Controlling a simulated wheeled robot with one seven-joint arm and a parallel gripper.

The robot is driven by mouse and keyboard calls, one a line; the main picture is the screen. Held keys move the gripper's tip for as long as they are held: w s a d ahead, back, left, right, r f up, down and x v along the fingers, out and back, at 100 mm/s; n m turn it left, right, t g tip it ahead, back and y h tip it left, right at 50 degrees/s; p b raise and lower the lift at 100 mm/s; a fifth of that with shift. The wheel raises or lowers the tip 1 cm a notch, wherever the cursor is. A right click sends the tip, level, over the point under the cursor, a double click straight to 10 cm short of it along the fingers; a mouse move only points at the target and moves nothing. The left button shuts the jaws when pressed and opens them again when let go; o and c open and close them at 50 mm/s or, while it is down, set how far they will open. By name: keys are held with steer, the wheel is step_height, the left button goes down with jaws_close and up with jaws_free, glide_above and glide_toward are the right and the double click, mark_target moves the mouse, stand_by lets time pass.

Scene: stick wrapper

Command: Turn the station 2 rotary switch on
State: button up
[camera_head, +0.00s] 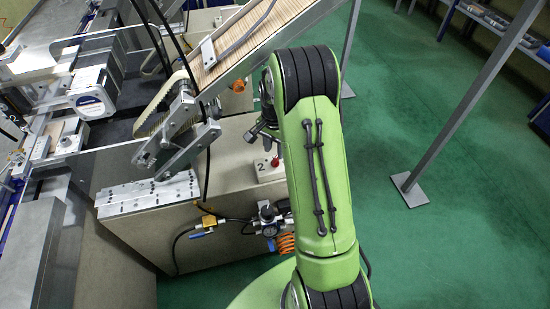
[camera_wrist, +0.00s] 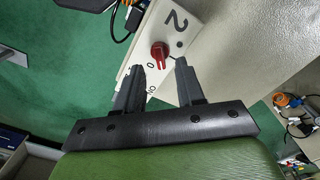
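The station 2 rotary switch (camera_wrist: 159,54) is a red knob on a white plate marked with a black "2". In the wrist view it sits just beyond my gripper (camera_wrist: 162,78), roughly in line with the gap between the two dark fingers. The fingers are apart and nothing is between them. In the head view the red knob (camera_head: 275,162) shows on the white plate (camera_head: 264,170) on the machine's beige cabinet. My gripper shows there only partly, beside the plate, with my green arm in front. Lettering by the knob is partly hidden by a finger.
The beige cabinet (camera_head: 235,195) carries the switch plate. A slanted conveyor of sticks (camera_head: 240,48) and a metal bracket stand above and left. An air regulator (camera_head: 268,215) with orange coiled hose is below. Green floor (camera_head: 400,120) is open to the right, crossed by grey posts.

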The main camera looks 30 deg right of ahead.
mark_target(275, 159)
step_height(275, 159, down, 4)
steer(key=shift+f, duration=0.15)
jaws_close()
